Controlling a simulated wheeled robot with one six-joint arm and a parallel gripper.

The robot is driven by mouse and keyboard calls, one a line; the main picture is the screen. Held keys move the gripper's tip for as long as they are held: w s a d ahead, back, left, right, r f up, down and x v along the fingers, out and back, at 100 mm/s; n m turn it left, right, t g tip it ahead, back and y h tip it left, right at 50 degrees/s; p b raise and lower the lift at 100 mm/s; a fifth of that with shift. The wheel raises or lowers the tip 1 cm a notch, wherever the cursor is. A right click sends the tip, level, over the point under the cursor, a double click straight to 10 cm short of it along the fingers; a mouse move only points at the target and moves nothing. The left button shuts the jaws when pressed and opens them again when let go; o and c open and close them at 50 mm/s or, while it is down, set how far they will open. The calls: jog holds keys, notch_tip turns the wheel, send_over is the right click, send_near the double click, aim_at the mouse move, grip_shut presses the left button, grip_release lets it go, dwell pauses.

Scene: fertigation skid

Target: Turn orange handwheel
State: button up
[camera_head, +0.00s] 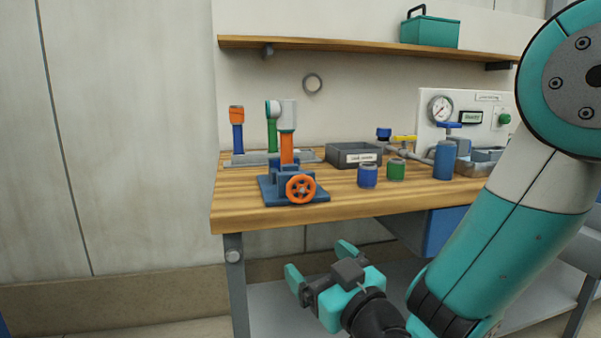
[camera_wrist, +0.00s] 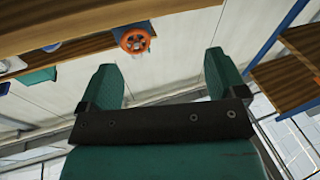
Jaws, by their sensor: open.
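The orange handwheel (camera_head: 300,189) is a small spoked wheel on the front of a blue vise-like base (camera_head: 280,188) at the front left of the wooden bench. In the wrist view the orange handwheel (camera_wrist: 135,39) shows beyond the fingers, between them and nearer the left one. My gripper (camera_head: 318,262) is open and empty, below the bench top and in front of its edge, apart from the wheel. Its two teal fingers (camera_wrist: 163,84) stand wide apart in the wrist view.
The wooden bench (camera_head: 245,207) holds a grey bin (camera_head: 350,154), a blue jar (camera_head: 368,175), a green jar (camera_head: 396,169) and a blue cylinder (camera_head: 444,160). A gauge panel (camera_head: 465,110) stands at the back right. A blue drawer unit (camera_head: 445,232) hangs under the bench. The floor at left is clear.

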jog(key=t, duration=0.2)
jog(key=m+t+h+p, duration=0.1)
jog(key=t+h+p, duration=0.15)
jog(key=p, duration=1.75)
send_near(301, 189)
jog(key=w+r, duration=0.1)
jog(key=w, duration=0.1)
jog(key=x, duration=0.2)
jog(key=p+x, duration=0.1)
jog(key=x, duration=0.5)
jog(key=shift+a, duration=0.4)
jog(key=c, duration=0.9)
